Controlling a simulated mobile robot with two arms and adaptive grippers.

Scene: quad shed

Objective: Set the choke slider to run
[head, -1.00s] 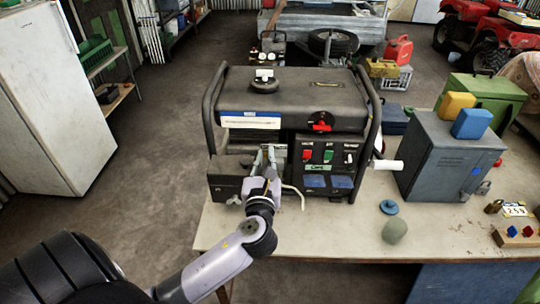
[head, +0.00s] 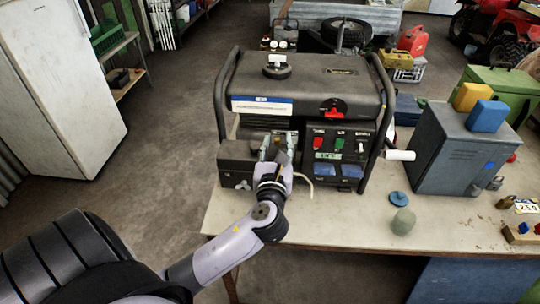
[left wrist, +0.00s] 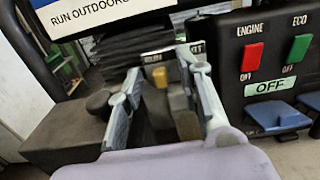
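The generator (head: 308,90) stands on the workbench. In the left wrist view, a small yellow tab (left wrist: 160,77), perhaps the choke slider, shows on its dark front beneath a partly hidden label strip (left wrist: 158,56). The setting of the slider cannot be read. My left gripper (head: 277,147) is at the generator's front, left of the switch panel. In the left wrist view the left gripper's (left wrist: 163,68) fingers are apart, with the yellow tab seen between them. Contact cannot be told. My right gripper is not in view.
The switch panel (head: 336,153) with red and green switches is right of the left gripper. A white handle (head: 400,155) sticks out right of the generator. A grey cabinet (head: 455,148) stands further right. The bench front (head: 330,220) is mostly clear.

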